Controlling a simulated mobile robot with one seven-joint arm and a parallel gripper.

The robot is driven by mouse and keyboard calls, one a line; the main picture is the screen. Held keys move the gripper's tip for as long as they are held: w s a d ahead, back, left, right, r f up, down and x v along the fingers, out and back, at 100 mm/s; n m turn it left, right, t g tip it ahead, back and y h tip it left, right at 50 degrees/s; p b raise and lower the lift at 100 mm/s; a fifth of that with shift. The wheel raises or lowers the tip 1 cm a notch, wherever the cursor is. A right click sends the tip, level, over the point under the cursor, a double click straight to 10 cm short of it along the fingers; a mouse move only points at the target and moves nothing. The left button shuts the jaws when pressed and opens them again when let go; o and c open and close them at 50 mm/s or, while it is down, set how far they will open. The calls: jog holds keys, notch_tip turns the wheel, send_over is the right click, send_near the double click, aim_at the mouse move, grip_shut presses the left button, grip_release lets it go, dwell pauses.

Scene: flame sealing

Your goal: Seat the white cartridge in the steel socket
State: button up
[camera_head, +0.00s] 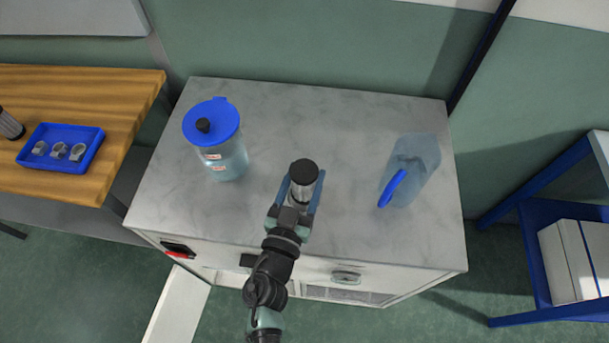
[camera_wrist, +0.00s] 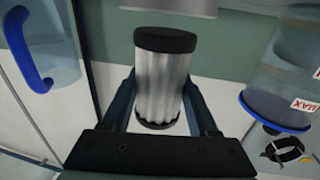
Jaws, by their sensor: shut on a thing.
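The cartridge (camera_head: 302,186) is a pale ribbed cylinder with a black cap, standing roughly upright in my gripper (camera_head: 304,193). In the wrist view the cartridge (camera_wrist: 160,85) sits between the two dark fingers (camera_wrist: 163,108), which are shut on its sides. My gripper is over the middle of the grey worktop. How far the cartridge's lower end is from the worktop is hard to tell. I cannot make out a steel socket for certain. Small grey metal rings (camera_head: 58,151) lie in a blue tray (camera_head: 93,151) at the far left.
A clear jar (camera_head: 222,160) with a blue lid (camera_head: 225,118) stands left of my gripper. A clear pitcher (camera_head: 418,158) with a blue handle (camera_head: 393,188) stands to its right. A wooden table (camera_head: 120,85) is at left, a blue shelf (camera_head: 530,210) at right. Worktop behind the cartridge is clear.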

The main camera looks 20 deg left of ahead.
jog(key=shift+f+b, duration=0.25)
jog(key=shift+b, duration=0.5)
jog(key=shift+b, duration=0.9)
dwell(1.7)
jog(key=shift+f+b, duration=0.6)
jog(key=shift+b, duration=0.2)
dwell(0.8)
jog(key=shift+r, duration=0.55)
dwell(0.4)
jog(key=shift+b, duration=0.55)
dwell(1.2)
jog(key=shift+f, duration=0.1)
